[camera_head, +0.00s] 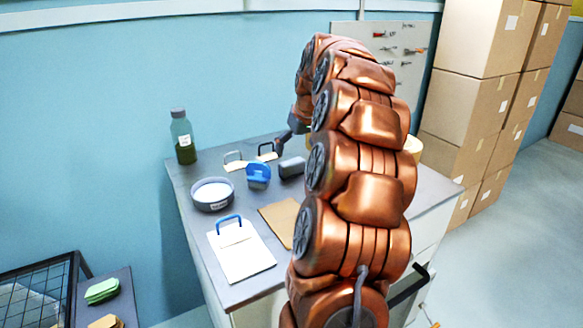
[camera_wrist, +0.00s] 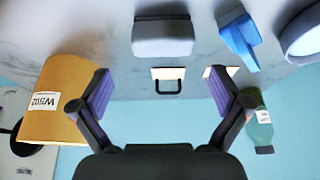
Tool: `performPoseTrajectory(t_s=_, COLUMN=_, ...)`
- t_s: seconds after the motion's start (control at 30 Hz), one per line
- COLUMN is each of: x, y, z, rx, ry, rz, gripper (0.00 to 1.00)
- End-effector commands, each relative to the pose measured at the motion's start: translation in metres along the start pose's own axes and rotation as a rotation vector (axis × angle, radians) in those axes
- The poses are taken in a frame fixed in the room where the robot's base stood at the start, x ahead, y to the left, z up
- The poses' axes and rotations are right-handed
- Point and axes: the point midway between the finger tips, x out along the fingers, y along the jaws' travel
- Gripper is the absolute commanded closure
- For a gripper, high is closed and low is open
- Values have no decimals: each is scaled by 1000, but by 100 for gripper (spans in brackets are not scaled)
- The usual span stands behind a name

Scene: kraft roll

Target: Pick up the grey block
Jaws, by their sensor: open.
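The grey block (camera_head: 292,167) lies on the grey tabletop just left of my arm in the head view. In the wrist view the grey block (camera_wrist: 163,36) is at the top middle, ahead of my fingertips and apart from them. My gripper (camera_wrist: 159,90) is open, with nothing between its two purple-padded fingers. In the head view my gripper (camera_head: 287,138) is partly hidden by my copper arm, above the table behind the block.
A blue object (camera_head: 258,176) stands left of the block, beside a round bowl (camera_head: 212,194). A green bottle (camera_head: 183,138) is at the back left. Small cards with handles (camera_wrist: 168,73) lie near the block. A labelled kraft roll (camera_wrist: 65,95) stands at left in the wrist view.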

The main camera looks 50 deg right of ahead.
Motion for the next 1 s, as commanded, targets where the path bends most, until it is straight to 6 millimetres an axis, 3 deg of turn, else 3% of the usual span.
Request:
performPoseTrajectory(t_s=0.37, x=21, y=-2, z=3, rx=1, ry=0, rz=0, gripper=0)
performPoseTrajectory(t_s=0.7, x=58, y=-2, z=7, rx=2, ry=-1, rz=0, gripper=0)
performPoseTrajectory(t_s=0.93, x=60, y=-2, z=7, rx=2, ry=2, rz=1, gripper=0)
performPoseTrajectory(t_s=1.0, x=60, y=-2, z=7, rx=2, ry=2, rz=1, gripper=7)
